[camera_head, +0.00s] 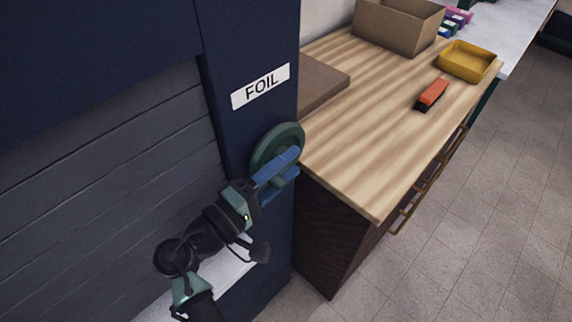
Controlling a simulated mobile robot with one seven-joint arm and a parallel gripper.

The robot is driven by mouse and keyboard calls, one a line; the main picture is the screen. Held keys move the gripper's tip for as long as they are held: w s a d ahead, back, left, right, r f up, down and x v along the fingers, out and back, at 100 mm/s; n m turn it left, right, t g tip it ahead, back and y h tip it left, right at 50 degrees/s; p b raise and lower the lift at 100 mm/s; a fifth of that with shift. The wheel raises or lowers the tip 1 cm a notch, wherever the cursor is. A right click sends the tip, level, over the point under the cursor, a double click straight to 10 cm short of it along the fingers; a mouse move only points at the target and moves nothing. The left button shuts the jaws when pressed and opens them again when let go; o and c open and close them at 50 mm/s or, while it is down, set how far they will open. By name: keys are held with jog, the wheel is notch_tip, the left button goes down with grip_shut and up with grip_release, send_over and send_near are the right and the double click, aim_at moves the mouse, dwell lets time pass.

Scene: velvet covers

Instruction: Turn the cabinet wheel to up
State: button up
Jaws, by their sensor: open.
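The cabinet wheel (266,148) is a dark green disc on the navy cabinet front (232,125), below a white label (261,86) reading FOIL. My gripper (293,163) has blue fingers and is open. Its fingers reach up and right across the lower right part of the wheel. I cannot tell whether they touch it. The fingers hide part of the wheel's hub and lower face. A grey slatted shutter (110,170) lies to the left of the wheel.
A wooden-topped counter (375,130) stands close on the right. On it are a cardboard box (398,27), a flat brown box (322,82), a yellow tray (468,62) and an orange-black tool (432,94). Tiled floor (470,230) is clear at right.

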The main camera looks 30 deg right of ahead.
grip_shut()
dwell(1.3)
